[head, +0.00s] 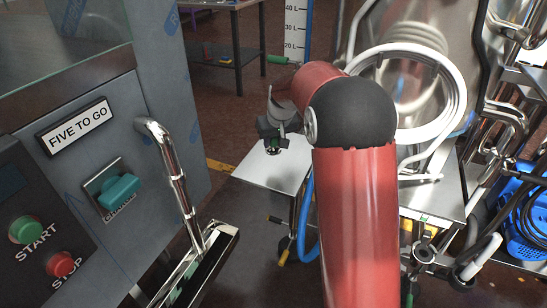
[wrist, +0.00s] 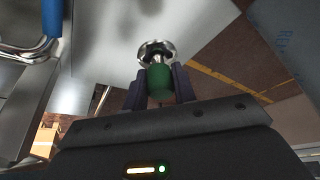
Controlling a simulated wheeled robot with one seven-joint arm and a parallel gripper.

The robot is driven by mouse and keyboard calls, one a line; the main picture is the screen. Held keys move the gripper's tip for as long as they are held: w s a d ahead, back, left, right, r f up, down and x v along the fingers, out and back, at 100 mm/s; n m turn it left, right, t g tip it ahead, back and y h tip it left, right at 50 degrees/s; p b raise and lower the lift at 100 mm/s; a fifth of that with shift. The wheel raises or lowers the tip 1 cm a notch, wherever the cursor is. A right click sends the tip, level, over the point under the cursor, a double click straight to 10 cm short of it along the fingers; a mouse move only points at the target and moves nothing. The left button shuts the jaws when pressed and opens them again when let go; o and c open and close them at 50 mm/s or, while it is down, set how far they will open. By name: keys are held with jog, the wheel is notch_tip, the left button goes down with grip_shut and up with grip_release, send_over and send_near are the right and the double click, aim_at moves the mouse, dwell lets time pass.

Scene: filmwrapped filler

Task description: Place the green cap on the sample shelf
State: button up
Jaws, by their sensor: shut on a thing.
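My gripper (head: 272,138) is in the middle of the head view, above a pale flat plate (head: 262,172) that is probably the sample shelf. In the wrist view my gripper's two dark fingers (wrist: 159,92) are shut on the green cap (wrist: 160,80), one finger on each side. A shiny round metal piece (wrist: 157,46) shows at the far end of the cap; I cannot tell whether it is joined to it. In the head view only a small bit of green (head: 273,150) shows below the fingers. The plate looks bare, and a gap between it and the cap is hard to judge.
A grey machine panel (head: 75,140) with START and STOP buttons and a chrome handle (head: 172,170) stands at left. Steel pipes and a coiled white hose (head: 452,80) are at right. A blue crate (head: 525,225) is at far right. A dark table (head: 235,45) stands behind.

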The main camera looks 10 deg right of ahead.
aim_at(275, 152)
jog(key=shift+f, duration=3.3)
jog(key=shift+f, duration=0.2)
jog(key=o, duration=1)
jog(key=shift+r, duration=0.1)
jog(key=shift+o, duration=0.2)
